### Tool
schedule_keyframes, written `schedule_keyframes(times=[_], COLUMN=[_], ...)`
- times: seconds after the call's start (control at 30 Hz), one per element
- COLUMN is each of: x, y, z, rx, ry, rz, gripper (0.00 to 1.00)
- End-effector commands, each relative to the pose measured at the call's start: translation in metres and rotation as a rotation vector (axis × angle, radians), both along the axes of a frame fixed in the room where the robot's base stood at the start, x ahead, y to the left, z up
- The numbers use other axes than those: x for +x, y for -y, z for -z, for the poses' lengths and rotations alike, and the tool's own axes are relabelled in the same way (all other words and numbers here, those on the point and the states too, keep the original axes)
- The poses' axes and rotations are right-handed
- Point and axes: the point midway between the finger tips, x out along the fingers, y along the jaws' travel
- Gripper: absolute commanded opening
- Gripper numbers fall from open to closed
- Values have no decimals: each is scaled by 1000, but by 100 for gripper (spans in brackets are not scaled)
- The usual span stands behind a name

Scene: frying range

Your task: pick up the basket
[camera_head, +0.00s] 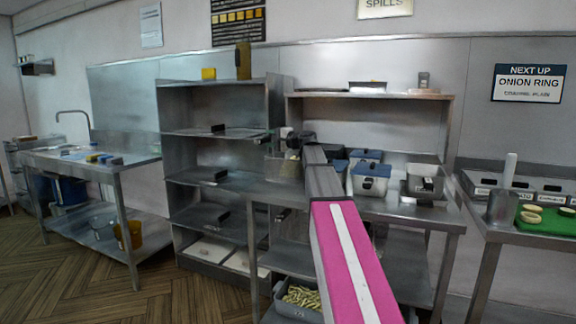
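A small grey see-through basket (284,168) stands at the left end of the middle steel table, with pale contents near its top. My gripper (292,152) is at the far end of my arm, over the right part of the basket and close to it. The gripper's dark body hides part of the basket's rim. The fingers are too small and dark to tell whether they are open or shut, or whether they touch the basket.
Blue-lidded tubs (371,179) and a grey bin (424,182) stand to the right on the same table (405,211). A tub of fries (299,299) is below. A steel shelf rack (215,133) stands left. A green board (548,220) lies at right.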

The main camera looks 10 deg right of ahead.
Motion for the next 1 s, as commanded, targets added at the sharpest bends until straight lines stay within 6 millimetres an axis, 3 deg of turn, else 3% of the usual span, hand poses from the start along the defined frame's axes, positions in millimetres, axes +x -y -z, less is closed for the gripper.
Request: schedule_keyframes(times=[0.03,0.1,0.13,0.53,1.0], x=[0,0,0,0,0], y=[0,0,0,0,0], z=[0,0,0,-3,-43], rx=[0,0,0,-1,-2], ry=[0,0,0,2,4], rz=[0,0,0,0,-1], gripper=[29,6,0,0,0])
